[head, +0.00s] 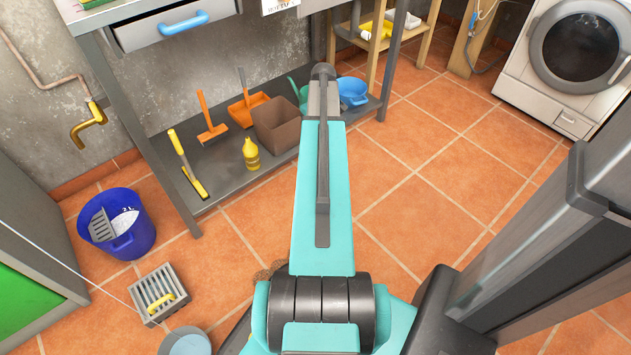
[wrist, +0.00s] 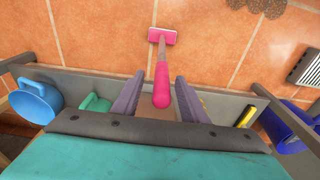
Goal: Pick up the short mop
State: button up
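The short mop (wrist: 162,75) shows in the wrist view, with a pink grip, a thin grey stick and a flat pink head (wrist: 162,36) over the floor tiles. Its grip end points towards my gripper. My gripper (wrist: 158,84) is open, with one grey finger on each side of the pink grip and a visible gap on both sides. I cannot tell what the mop leans on. In the head view my arm hides both the mop and my gripper.
A blue bucket (head: 128,236) and a grey crate (head: 150,280) stand left. Tiles at right are clear.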

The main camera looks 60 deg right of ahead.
dwell(0.3)
jog(key=f+b, duration=0.1)
jog(key=f, duration=0.2)
jog(key=f+b, duration=0.1)
jog(key=f, duration=0.1)
jog(key=shift+w+f+b, duration=0.1)
jog(key=shift+w+b, duration=0.15)
jog(key=shift+b, duration=0.1)
jog(key=shift+c, duration=0.5)
grip_shut()
